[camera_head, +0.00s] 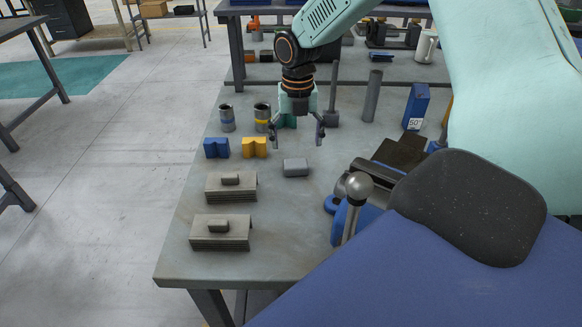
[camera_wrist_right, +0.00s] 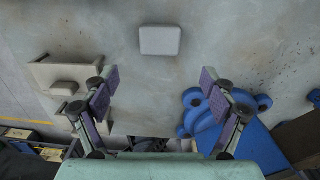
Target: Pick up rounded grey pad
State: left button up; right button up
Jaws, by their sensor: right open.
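The rounded grey pad (camera_head: 295,167) lies flat on the grey table, right of the yellow block. It also shows in the right wrist view (camera_wrist_right: 160,41), top middle, beyond the fingertips. My right gripper (camera_head: 297,139) is open and empty above the table, just over and behind the pad as the head camera sees it. In the right wrist view its two fingers (camera_wrist_right: 160,88) stand wide apart with nothing between them. The fingers do not touch the pad. My left gripper is not in view.
A blue V-block (camera_head: 216,148), a yellow V-block (camera_head: 254,147) and two cups (camera_head: 227,118) (camera_head: 262,117) stand behind. A blue press part with a ball-ended lever (camera_head: 358,187) is to the right.

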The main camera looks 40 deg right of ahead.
aim_at(296, 166)
jog(key=shift+w+d+f, duration=0.1)
jog(key=shift+w+f, duration=0.05)
jog(key=shift+f, duration=0.45)
jog(key=shift+s+a+f, duration=0.25)
jog(key=shift+s+f, duration=0.1)
jog(key=shift+f, duration=0.35)
jog(key=f, duration=0.5)
jog(key=shift+w+d+f+b, duration=0.1)
jog(key=shift+w+d+b, duration=0.1)
jog(key=shift+w+b, duration=0.1)
jog(key=shift+s+a+r, duration=0.15)
jog(key=shift+s+r, duration=0.05)
jog(key=shift+c, duration=0.8)
jog(key=shift+w+f, duration=0.15)
jog(key=shift+f, duration=0.05)
jog(key=c, duration=0.6)
jog(key=shift+r, duration=0.15)
jog(key=shift+c, duration=1.4)
jog(key=shift+r, duration=0.45)
notch_tip(296, 166, up, 8)
jog(key=shift+f+p, duration=0.1)
jog(key=shift+p, duration=0.35)
jog(key=shift+r, duration=0.55)
